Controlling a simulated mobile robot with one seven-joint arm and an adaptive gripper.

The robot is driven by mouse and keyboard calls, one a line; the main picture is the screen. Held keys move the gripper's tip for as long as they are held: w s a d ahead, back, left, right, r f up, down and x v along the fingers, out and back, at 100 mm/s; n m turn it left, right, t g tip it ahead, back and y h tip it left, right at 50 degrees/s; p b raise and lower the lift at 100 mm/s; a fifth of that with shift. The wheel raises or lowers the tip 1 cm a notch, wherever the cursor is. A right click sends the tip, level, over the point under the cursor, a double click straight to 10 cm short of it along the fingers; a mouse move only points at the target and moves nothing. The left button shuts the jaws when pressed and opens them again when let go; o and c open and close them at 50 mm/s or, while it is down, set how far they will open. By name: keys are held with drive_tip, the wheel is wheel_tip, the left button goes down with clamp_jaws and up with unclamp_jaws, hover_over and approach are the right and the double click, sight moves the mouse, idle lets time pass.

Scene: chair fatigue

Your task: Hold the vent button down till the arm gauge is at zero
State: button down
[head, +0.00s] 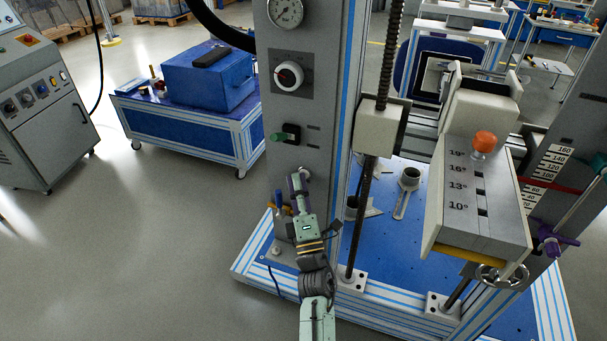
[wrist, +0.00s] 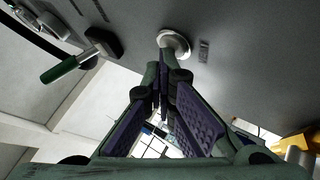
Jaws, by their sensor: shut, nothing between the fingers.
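A round pale metal button (head: 305,173), which looks like the vent button, sticks out low on the grey column's front. It also shows in the wrist view (wrist: 175,43), near the top middle. My gripper (head: 295,181) is shut and empty, with its purple-padded fingers pointing up at the panel. In the wrist view the fingertips (wrist: 160,66) overlap the button's lower edge; I cannot tell whether they touch or press it. A round white gauge (head: 285,11) sits at the column's top, partly cut off by the frame; its needle is too small to read.
A black-and-white knob (head: 289,76) and a green-handled lever (head: 286,134) sit above the button on the column (head: 325,120). The lever (wrist: 65,68) is left of my fingers in the wrist view. A threaded rod (head: 385,70) and angle-marked block (head: 480,195) stand to the right.

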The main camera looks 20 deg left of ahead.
drive_tip(key=shift+s, duration=0.15)
drive_tip(key=shift+s+b, duration=0.3)
drive_tip(key=shift+s, duration=0.35)
drive_tip(key=s+b, duration=0.1)
drive_tip(key=s, duration=0.4)
drive_tip(key=shift+a+b, duration=0.1)
drive_tip(key=shift+b, duration=0.3)
